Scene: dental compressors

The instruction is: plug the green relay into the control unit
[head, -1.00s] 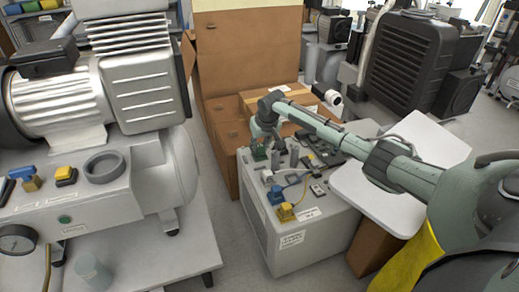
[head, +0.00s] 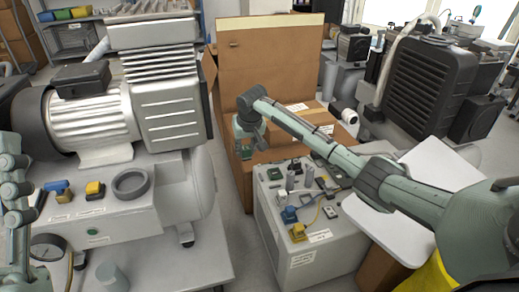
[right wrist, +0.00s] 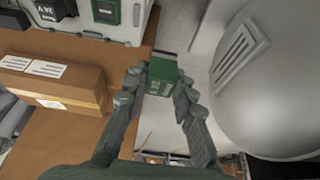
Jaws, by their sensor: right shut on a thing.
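The green relay (right wrist: 162,78) is a small block between the two fingertips of my right gripper (right wrist: 161,88) in the right wrist view. In the head view my right gripper (head: 247,135) hangs off the back left of the control unit, in front of the cardboard. The control unit (head: 308,258) is a light grey cabinet with switches, modules and a yellow-and-blue part on top. Its edge with dark green blocks (right wrist: 107,11) shows at the top of the right wrist view, apart from the relay. My left gripper (head: 14,195) is partly visible at the left edge; its jaws are unclear.
A large silver compressor (head: 165,100) stands on a bench at left. Cardboard boxes (head: 270,55) stand behind the control unit, and a white board (head: 425,185) lies right of it. A dark finned machine (head: 430,90) is at back right.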

